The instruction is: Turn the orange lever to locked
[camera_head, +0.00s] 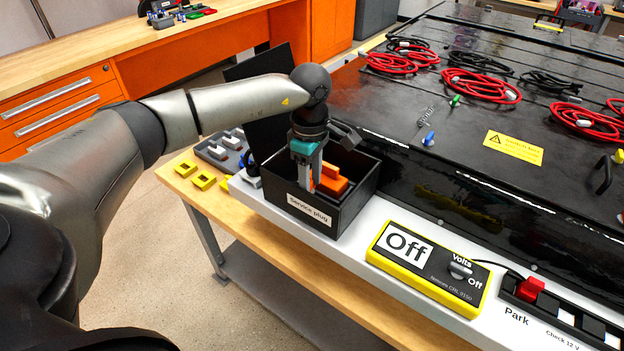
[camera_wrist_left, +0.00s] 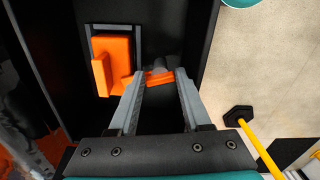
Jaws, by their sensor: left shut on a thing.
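An orange service plug (camera_head: 334,182) with its lever sits inside an open black box labelled "Service plug" (camera_head: 309,210). In the left wrist view the orange block (camera_wrist_left: 116,55) stands in a grey frame, with an upright orange tab on its left. My left gripper (camera_head: 314,184) reaches down into the box from above. Its fingertips (camera_wrist_left: 157,76) are shut on the orange lever (camera_wrist_left: 158,78), a narrow piece beside the block. The fingers hide part of the lever, and its lock marking cannot be read. My right gripper is not in view.
A yellow-edged meter (camera_head: 428,267) reading "Off" lies right of the box on the white ledge (camera_head: 345,249). The black pack (camera_head: 470,150) with red cables is behind. Yellow pieces (camera_head: 204,181) and a grey tray (camera_head: 219,152) lie left. The box walls closely surround my gripper.

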